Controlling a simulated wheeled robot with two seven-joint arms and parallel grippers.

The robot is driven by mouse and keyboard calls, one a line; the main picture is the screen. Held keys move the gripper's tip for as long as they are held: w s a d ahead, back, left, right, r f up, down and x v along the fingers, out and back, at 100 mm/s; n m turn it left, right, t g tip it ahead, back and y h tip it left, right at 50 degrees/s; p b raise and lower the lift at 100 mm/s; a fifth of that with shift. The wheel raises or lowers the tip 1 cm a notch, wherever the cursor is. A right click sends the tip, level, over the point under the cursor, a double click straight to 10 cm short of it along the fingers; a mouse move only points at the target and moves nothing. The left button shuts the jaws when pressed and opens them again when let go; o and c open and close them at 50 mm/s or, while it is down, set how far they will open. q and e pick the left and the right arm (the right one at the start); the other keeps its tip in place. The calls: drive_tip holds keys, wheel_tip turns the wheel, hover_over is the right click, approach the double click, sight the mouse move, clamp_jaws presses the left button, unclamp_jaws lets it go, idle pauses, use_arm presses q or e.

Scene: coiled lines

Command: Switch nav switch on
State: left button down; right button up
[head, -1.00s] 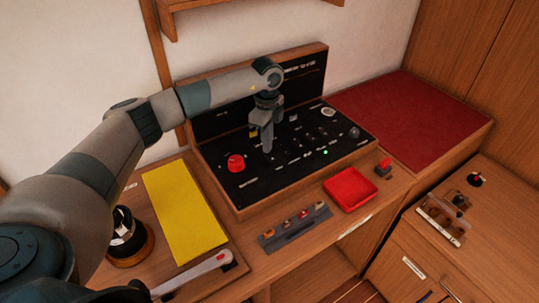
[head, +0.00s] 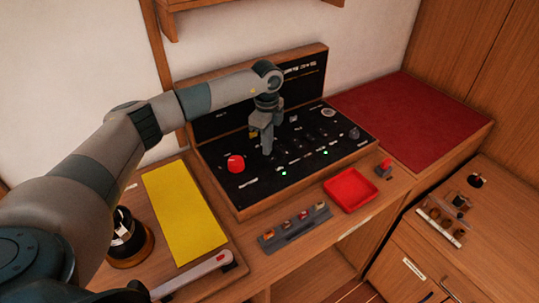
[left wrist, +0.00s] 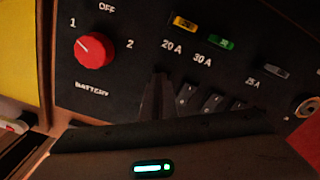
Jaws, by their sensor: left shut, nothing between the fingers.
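The black switch panel (head: 250,190) is set in a wooden console on the desk. A row of small rocker switches (left wrist: 212,102) shows in the left wrist view, partly hidden by my gripper; I cannot read which is the nav switch. Two green lights glow on the panel in the head view, one at the front left (head: 284,172) and one further right (head: 325,151). My left gripper (head: 267,148) is shut and empty, pointing down at the panel by the switches. It also shows in the left wrist view (left wrist: 158,100). I cannot tell if it touches a switch. My right gripper is out of view.
A red battery knob (head: 236,162) stands on the panel's left; it also shows in the left wrist view (left wrist: 95,49). In front lie a grey fuse holder (head: 296,228) and a red tray (head: 350,190). A yellow sheet (head: 185,212) lies to the left.

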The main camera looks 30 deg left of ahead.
use_arm(q)
drive_tip(key=shift+r+p, duration=0.35)
drive_tip(key=shift+r, duration=0.15)
drive_tip(key=shift+r+p, duration=1.6)
drive_tip(key=shift+r, duration=1.25)
drive_tip(key=shift+f, duration=0.1)
